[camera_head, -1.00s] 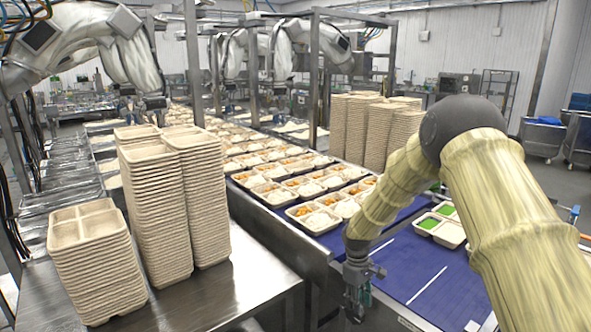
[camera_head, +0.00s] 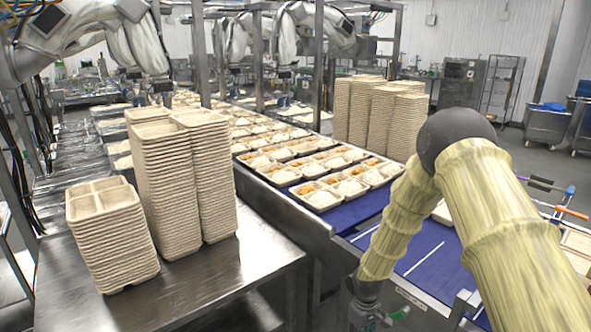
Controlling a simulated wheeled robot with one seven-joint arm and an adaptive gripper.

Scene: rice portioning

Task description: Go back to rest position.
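My arm, in a pale yellow sleeve with a dark joint, comes in from the right of the head view and bends down over the near edge of the blue conveyor. My gripper (camera_head: 366,318) is at the bottom edge of the picture, partly cut off. Its fingers are too dark and too cropped to show whether they are open or shut. No held tray or tool shows at it.
Tall stacks of empty beige trays (camera_head: 160,190) stand on the steel table (camera_head: 215,275) at left. Filled trays (camera_head: 320,195) crowd the blue conveyor (camera_head: 420,245), whose near stretch is mostly bare. More tray stacks (camera_head: 360,110) stand behind it. Other sleeved arms (camera_head: 120,45) hang at the back left.

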